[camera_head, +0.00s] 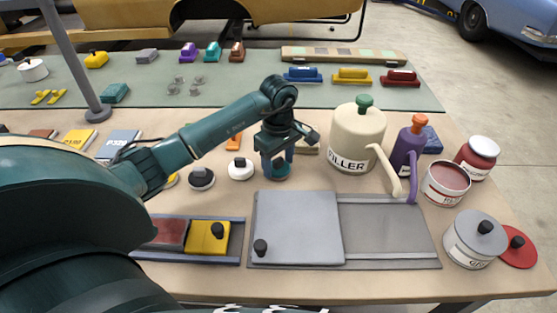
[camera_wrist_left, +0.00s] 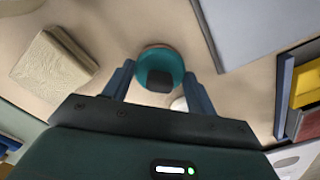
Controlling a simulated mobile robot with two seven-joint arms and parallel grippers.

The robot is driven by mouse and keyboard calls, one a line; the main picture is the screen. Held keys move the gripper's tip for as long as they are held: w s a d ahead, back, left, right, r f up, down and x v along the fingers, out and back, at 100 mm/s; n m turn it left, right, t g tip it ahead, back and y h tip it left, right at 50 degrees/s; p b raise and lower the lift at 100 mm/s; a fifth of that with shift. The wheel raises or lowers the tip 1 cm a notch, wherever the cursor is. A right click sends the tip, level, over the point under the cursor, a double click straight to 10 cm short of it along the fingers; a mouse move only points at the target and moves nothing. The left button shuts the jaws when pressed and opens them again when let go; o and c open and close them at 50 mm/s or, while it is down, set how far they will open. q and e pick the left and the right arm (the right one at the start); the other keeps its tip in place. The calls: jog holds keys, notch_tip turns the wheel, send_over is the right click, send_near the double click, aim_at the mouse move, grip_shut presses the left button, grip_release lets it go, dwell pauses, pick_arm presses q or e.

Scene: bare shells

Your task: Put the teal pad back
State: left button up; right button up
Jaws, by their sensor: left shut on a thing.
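The teal pad (camera_head: 278,174) is a round disc with a black knob, between the fingers of my left gripper (camera_head: 277,166). In the left wrist view the teal pad (camera_wrist_left: 158,55) shows with its knob towards the camera and a brownish rim at its far edge. My left gripper is shut on it, fingers pointing down. I cannot tell whether the pad touches the table. A white round pad (camera_head: 240,168) and a dark round pad (camera_head: 201,178) lie to its left, both with black knobs. My right gripper is not in view.
A grey sliding lid (camera_head: 297,225) lies in front of the gripper. The cream filler can (camera_head: 357,138) and the purple can (camera_head: 408,150) stand to the right. A tan block (camera_wrist_left: 52,68) lies beside the gripper in the wrist view. Several tins stand at far right.

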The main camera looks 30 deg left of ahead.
aim_at(278, 160)
pick_arm(q)
jog(key=o, duration=0.9)
notch_tip(278, 160, up, 12)
jog(key=shift+r+b, duration=0.15)
jog(key=shift+b, duration=0.3)
jog(key=shift+s, duration=0.15)
